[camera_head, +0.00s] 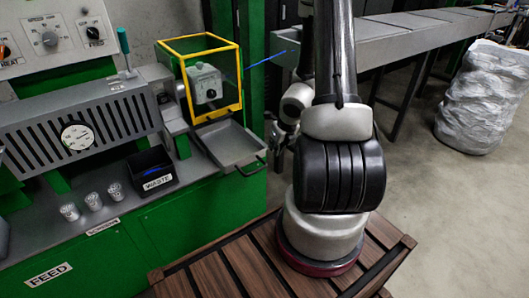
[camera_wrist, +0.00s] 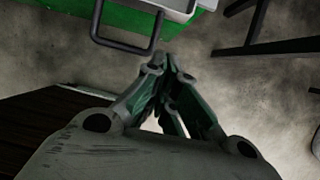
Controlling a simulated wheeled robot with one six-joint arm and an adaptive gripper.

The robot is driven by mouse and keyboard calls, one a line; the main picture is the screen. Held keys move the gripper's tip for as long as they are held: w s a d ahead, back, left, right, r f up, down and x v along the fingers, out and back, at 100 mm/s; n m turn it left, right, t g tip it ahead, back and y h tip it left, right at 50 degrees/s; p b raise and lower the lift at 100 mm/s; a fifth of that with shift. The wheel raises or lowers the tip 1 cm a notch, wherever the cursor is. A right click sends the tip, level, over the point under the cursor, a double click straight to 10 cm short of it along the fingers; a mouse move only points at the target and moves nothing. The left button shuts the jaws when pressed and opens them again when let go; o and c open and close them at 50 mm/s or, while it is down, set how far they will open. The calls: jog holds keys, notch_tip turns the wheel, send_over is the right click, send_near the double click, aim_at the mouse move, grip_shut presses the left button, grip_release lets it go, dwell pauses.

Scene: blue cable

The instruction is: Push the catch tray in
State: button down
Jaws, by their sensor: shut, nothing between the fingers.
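The catch tray (camera_head: 228,146) is a shallow grey metal tray below the yellow-framed guard, sticking out from the front of the green machine. Its dark handle (camera_head: 252,168) is on the front edge, and it also shows at the top left of the wrist view (camera_wrist: 127,44). A corner of the tray (camera_wrist: 172,6) shows at the top of that view. My gripper (camera_wrist: 162,62) is shut and empty, with its tips just to the right of the handle in the picture; I cannot tell whether they touch. In the head view my gripper is mostly hidden behind my arm.
The yellow-framed guard (camera_head: 239,62) stands above the tray. A black WASTE bin (camera_head: 151,172) and several small metal cylinders (camera_head: 93,201) sit on the machine's ledge. A grey trough (camera_head: 400,42) on legs runs behind my arm. A wrapped bale (camera_head: 484,97) stands at right; floor before it is clear.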

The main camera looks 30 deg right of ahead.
aim_at(265, 152)
jog(key=shift+w+a+f, duration=0.1)
jog(key=shift+w+f, duration=3.2)
